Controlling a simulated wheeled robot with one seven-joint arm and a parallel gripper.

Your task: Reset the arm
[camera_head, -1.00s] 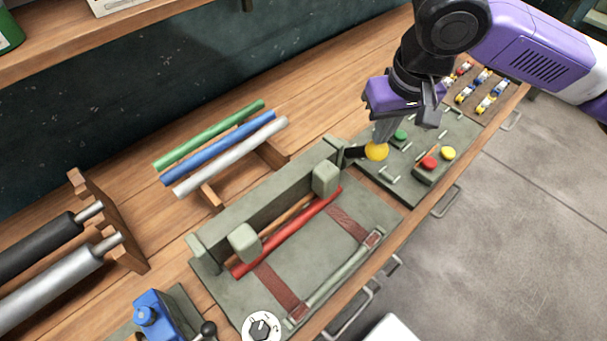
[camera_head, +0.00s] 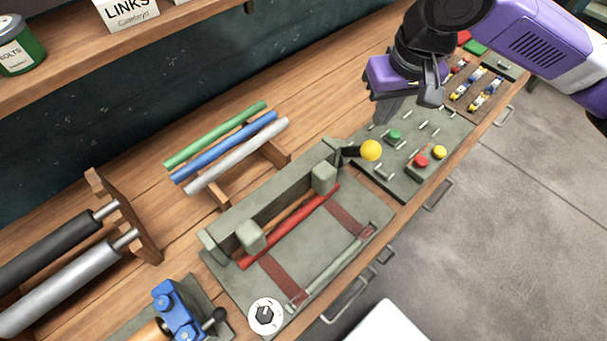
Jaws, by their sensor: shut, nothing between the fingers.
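My gripper (camera_head: 384,109) hangs at the upper right, at the end of my purple and black arm. Its fingers point down and are shut, with nothing between them. It is apart from the yellow ball knob (camera_head: 371,151), which shows just below and left of the fingertips. The knob sits at the right end of a grey-green fixture (camera_head: 275,205) that bears a red rod (camera_head: 290,228). The fingertips appear in front of the far edge of a peg board (camera_head: 430,150).
Green, blue and silver rods (camera_head: 236,155) lie on a wooden rack behind the fixture. Black and silver rollers (camera_head: 60,285) are at left. A blue clamp (camera_head: 178,310) is at the front. A shelf (camera_head: 90,45) overhangs upper left. The floor (camera_head: 520,240) at right is clear.

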